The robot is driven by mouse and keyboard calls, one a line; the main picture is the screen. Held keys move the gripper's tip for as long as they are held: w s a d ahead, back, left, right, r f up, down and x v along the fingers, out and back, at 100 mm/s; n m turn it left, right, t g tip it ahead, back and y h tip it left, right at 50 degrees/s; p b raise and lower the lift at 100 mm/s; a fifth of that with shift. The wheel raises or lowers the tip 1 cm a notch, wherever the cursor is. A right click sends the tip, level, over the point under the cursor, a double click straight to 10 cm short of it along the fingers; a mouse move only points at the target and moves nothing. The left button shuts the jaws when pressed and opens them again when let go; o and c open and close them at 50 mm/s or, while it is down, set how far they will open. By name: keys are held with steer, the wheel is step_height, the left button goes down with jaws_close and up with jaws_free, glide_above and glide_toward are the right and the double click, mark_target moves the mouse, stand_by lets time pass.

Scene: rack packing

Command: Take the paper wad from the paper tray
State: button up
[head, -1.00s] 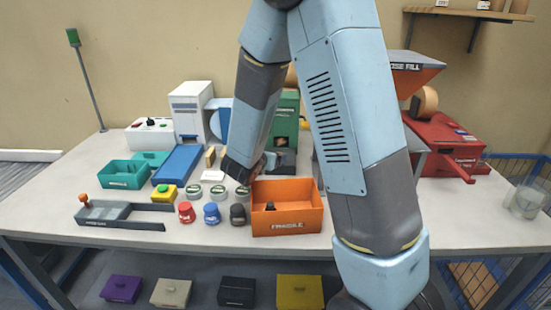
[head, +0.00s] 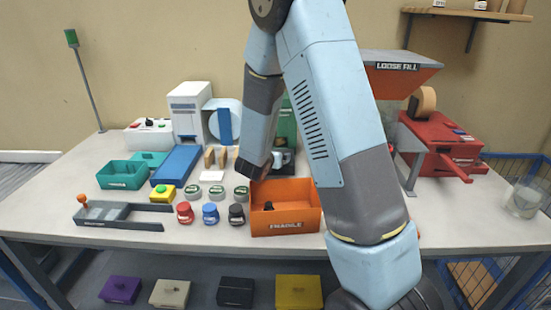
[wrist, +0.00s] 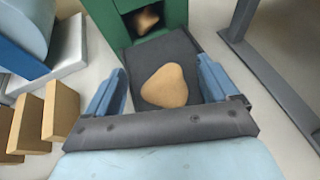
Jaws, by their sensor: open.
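The paper wad (wrist: 165,87), a tan rounded triangular lump, lies on the dark paper tray (wrist: 176,50) in the wrist view. The tray sticks out from a green machine (wrist: 105,18), which also shows in the head view (head: 286,120). A second tan lump (wrist: 143,20) sits inside the machine's opening. My gripper (wrist: 160,66) is open, with one blue finger left of the wad and one right of it. I see gaps between wad and fingers; their height above the tray is unclear.
Tan upright blocks (wrist: 60,110) stand left of my gripper. A grey metal frame (wrist: 270,72) stands to the right. An orange box (head: 285,222) lies in front of my wrist, with several small jars beside it. A red machine (head: 445,145) stands at the right.

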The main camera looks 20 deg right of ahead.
steer(key=shift+c, duration=0.3)
steer(key=c, duration=1)
steer(key=shift+o, duration=0.2)
steer(key=shift+r, duration=0.1)
